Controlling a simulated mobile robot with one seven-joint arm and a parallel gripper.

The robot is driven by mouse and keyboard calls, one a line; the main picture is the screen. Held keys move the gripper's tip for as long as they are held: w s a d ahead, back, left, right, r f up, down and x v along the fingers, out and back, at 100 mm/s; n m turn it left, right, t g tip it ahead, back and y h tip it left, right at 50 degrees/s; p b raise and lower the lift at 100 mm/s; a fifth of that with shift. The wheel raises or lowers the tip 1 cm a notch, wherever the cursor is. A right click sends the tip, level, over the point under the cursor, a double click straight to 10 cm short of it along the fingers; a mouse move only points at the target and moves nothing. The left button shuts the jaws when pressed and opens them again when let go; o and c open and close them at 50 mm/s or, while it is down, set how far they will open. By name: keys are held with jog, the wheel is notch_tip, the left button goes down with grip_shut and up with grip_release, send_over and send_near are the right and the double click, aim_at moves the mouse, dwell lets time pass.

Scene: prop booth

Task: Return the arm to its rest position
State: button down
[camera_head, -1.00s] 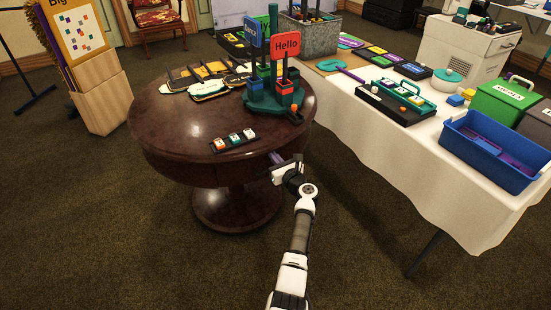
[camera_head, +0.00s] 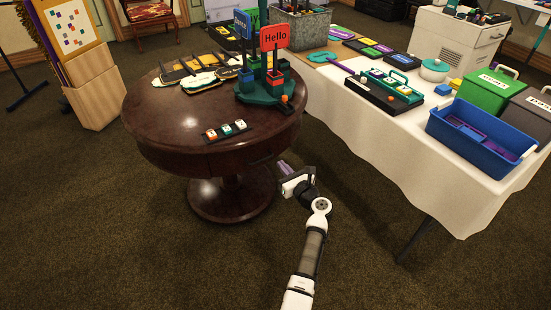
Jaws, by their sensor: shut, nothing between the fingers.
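My gripper (camera_head: 284,168) is at the end of my white and black arm, in the lower middle of the head view. It is shut with nothing in it. It is beside the right front edge of the round dark wooden table (camera_head: 150,130), over the carpet, and seems apart from the table. The arm reaches up from the bottom of the picture and is still stretched out forward.
The round table bears a green stand with a red "Hello" sign (camera_head: 275,37) and a black strip of tiles (camera_head: 226,131). At right, a white-clothed table (camera_head: 345,125) holds a blue bin (camera_head: 440,125) and several boxes. Carpet (camera_head: 120,240) is clear at lower left.

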jog(key=shift+v, duration=1)
